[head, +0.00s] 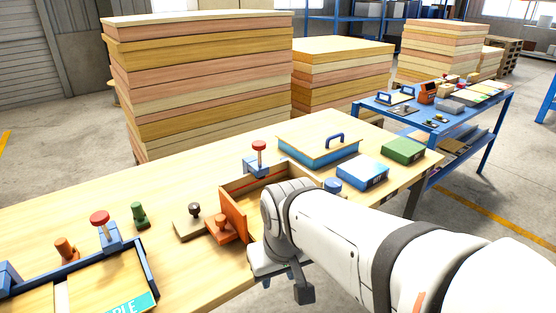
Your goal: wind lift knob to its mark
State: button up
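No label marks a lift knob and no mark for it can be made out, so I cannot tell which knob it is. A red knob on a blue block (259,147) stands at the back of an open wooden box (238,186). Another red knob (100,218) stands on a blue block at the left frame. A round blue piece (333,185) sits just behind my arm, right of the box. My gripper (303,291) is low at the bench's front edge, in front of the box. My wrist hides most of it and part of the box; its opening cannot be seen.
Left of the box are a brown knobbed block (194,217), an orange knobbed piece (222,224) and a green peg (139,214). A lidded blue box (318,150), a blue case (362,173) and a green case (403,151) stand right. Board stacks (200,85) rise behind.

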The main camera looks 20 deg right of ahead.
aim_at(335, 185)
jog(key=u, duration=0.05)
jog(key=k, duration=0.7)
jog(key=z, duration=0.7)
jog(key=i, duration=1)
jog(key=z, duration=0.05)
